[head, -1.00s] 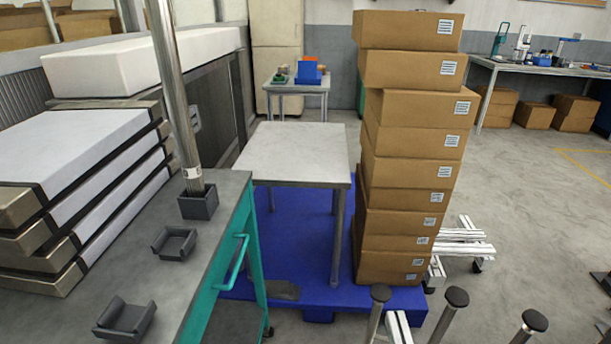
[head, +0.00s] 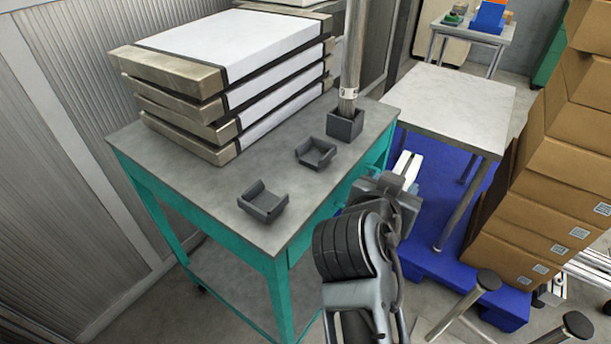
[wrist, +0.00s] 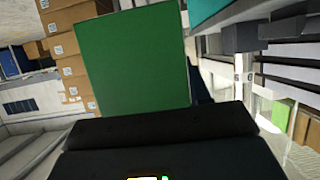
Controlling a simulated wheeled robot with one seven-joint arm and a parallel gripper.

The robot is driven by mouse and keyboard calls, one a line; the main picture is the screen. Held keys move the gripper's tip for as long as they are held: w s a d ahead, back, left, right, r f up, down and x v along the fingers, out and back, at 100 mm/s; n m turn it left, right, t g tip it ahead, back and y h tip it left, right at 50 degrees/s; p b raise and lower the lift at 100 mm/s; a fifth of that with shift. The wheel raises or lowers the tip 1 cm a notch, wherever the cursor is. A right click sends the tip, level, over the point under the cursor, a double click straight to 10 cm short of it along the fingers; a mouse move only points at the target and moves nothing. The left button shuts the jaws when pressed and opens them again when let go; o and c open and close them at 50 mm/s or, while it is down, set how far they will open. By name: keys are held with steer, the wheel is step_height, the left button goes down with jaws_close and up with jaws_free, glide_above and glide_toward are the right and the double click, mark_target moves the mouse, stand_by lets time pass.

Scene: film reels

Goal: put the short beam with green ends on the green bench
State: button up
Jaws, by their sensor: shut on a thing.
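My gripper (head: 400,180) is shut on the beam beside the green bench's right edge. A pale stretch of the beam (head: 406,162) shows past the jaws in the head view; the rest is hidden by my gripper. In the wrist view a flat green face (wrist: 130,58), which looks like the beam's green end, fills the space beyond the dark jaws. The green bench (head: 215,190) has a grey top and teal-green frame, left of my gripper. Two dark open cradles, a near one (head: 262,203) and a farther one (head: 316,152), sit empty on its top.
A steel post (head: 352,60) stands in a dark socket (head: 345,126) at the bench's far right corner. Stacked white-topped slabs (head: 225,85) cover the back of the bench. A pale table (head: 455,100) and leaning-looking cardboard boxes (head: 550,170) stand to the right. The bench's front-left top is bare.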

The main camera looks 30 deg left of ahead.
steer(key=s+a+r+h, duration=0.1)
steer(key=s+a+r, duration=0.2)
steer(key=a+r, duration=0.4)
step_height(320, 180, up, 4)
steer(key=shift+a+r+m, duration=0.15)
steer(key=shift+a+m, duration=0.1)
steer(key=shift+m, duration=0.15)
steer(key=shift+s+a, duration=0.1)
steer(key=shift+s+a+f+p, duration=0.2)
steer(key=shift+s+a+f, duration=0.05)
steer(key=shift+a+f, duration=1.6)
steer(key=shift+s+a+f+p, duration=0.2)
steer(key=shift+s+a+f, duration=0.1)
steer(key=shift+a+f, duration=1.55)
steer(key=shift+s+a+f+p, duration=0.2)
steer(key=shift+s+a+f, duration=0.05)
steer(key=shift+a+f, duration=1.6)
steer(key=shift+a, duration=0.15)
steer(key=o, duration=1.3)
steer(key=shift+r+p, duration=0.15)
steer(key=shift+p, duration=0.15)
